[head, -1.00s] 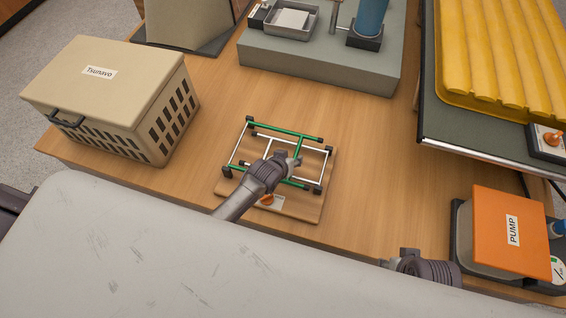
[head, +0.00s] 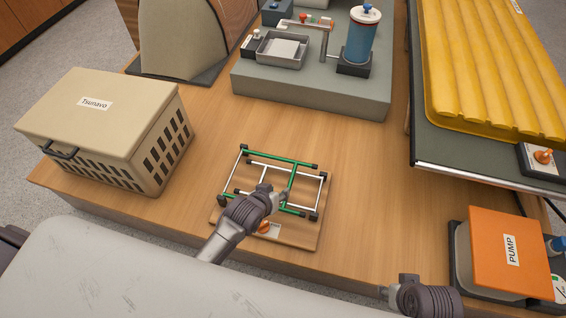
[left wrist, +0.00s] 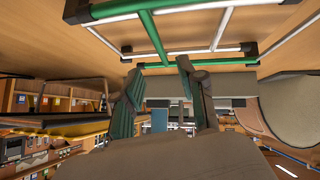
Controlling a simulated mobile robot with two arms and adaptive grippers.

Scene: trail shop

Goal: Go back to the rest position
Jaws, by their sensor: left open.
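My left gripper (head: 277,199) is over the near part of a small frame of green and white bars with black corner pieces (head: 283,160). In the left wrist view its two fingers (left wrist: 156,82) are apart with nothing between them, and the green and white bars (left wrist: 153,36) show just beyond and above the fingertips. I cannot tell whether they touch. The frame stands on a wooden board (head: 307,236) with an orange knob. My right arm's end (head: 390,291) shows at the bottom edge of the head view; whether its fingers are open is not clear.
A beige crate labelled Tsunavo (head: 110,125) stands on the left of the wooden table (head: 350,190). A grey platform (head: 310,92) with a tray and blue cylinder is behind. A yellow pad (head: 490,75) and orange PUMP box (head: 510,250) are on the right.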

